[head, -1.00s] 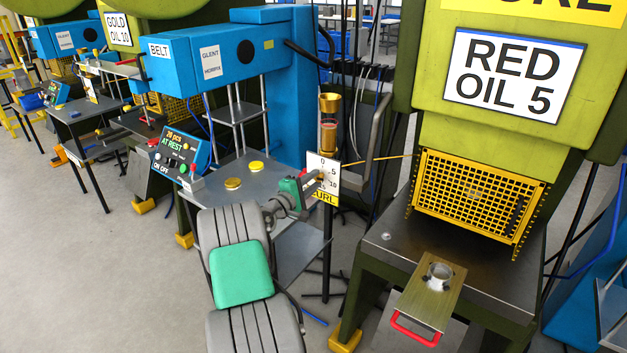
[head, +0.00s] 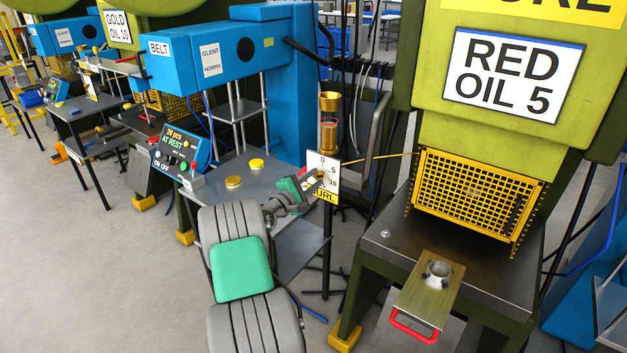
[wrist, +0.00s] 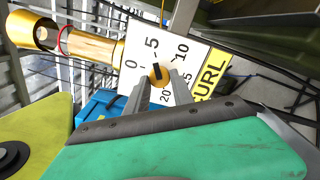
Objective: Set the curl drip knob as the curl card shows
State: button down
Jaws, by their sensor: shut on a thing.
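The curl drip knob (wrist: 158,74) is a small brass knob with a black pointer mark, on a white scale plate (wrist: 196,54) with a yellow CURL strip. The pointer lies toward the 5, as far as I can tell. The numbers 0, 5, 10 and 20 show. My gripper (wrist: 160,86) is shut on the knob, one finger at each side. In the head view my gripper (head: 313,178) meets the plate (head: 323,165) and hides most of the knob. A white card (head: 514,74) reads RED OIL 5; I cannot tell whether it is the curl card.
A brass oil cup and sight glass (head: 329,124) stand above the plate. A yellow mesh guard (head: 473,200) and a slide with a red handle (head: 428,298) are on the green press at right. A control box (head: 180,150) and yellow lids (head: 234,181) sit at left.

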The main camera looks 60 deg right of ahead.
jog(key=c, duration=1.1)
grip_release()
jog(key=w+a+b, duration=0.1)
jog(key=a, duration=0.6)
jog(key=shift+a, duration=0.35)
jog(key=shift+w, duration=0.1)
